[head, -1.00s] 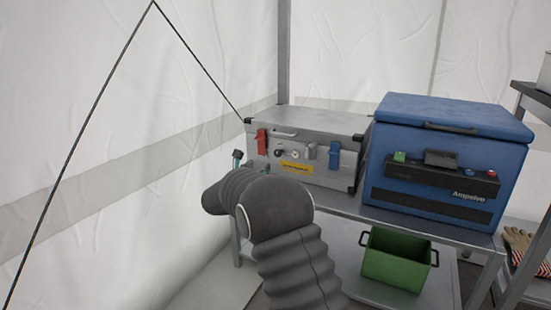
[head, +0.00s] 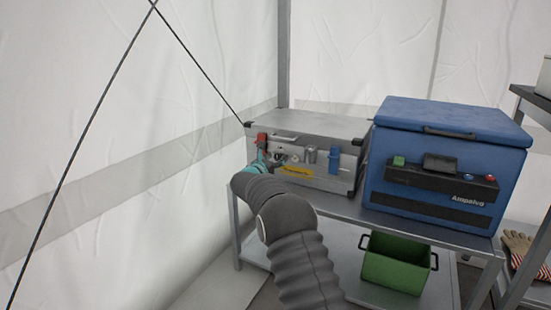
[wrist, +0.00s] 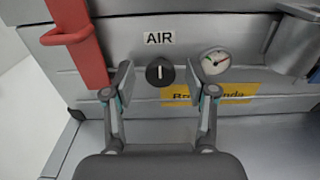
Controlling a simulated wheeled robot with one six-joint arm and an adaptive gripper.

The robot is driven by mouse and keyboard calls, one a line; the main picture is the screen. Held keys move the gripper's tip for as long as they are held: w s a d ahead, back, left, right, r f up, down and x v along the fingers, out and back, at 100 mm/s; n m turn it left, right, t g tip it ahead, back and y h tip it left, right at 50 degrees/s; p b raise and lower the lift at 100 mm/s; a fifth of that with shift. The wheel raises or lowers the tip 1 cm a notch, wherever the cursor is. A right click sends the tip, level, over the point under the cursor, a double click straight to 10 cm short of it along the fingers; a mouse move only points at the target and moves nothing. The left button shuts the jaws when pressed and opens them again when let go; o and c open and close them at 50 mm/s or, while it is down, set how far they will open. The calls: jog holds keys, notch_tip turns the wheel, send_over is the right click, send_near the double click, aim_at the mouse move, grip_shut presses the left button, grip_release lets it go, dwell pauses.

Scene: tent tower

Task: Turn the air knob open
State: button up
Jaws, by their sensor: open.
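The air knob (wrist: 160,72) is a round black knob with a pale upright mark, on the front of a silver metal case (head: 322,128). A label reading AIR (wrist: 159,38) sits above it in the wrist view. My gripper (wrist: 158,82) is open, with one finger on each side of the knob and a gap to it on both sides. In the head view my gripper (head: 259,160) is at the left part of the case front, and the knob is hard to make out there.
A dial gauge (wrist: 215,61) is right of the knob, close to the right finger. A red latch (wrist: 80,38) is at the left, a blue latch (head: 334,159) farther right. A yellow label (wrist: 235,94) lies below the gauge. A blue cooler (head: 450,145) stands beside the case on the shelf.

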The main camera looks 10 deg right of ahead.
jog(key=shift+w+d, duration=0.15)
jog(key=shift+w, duration=0.05)
grip_shut()
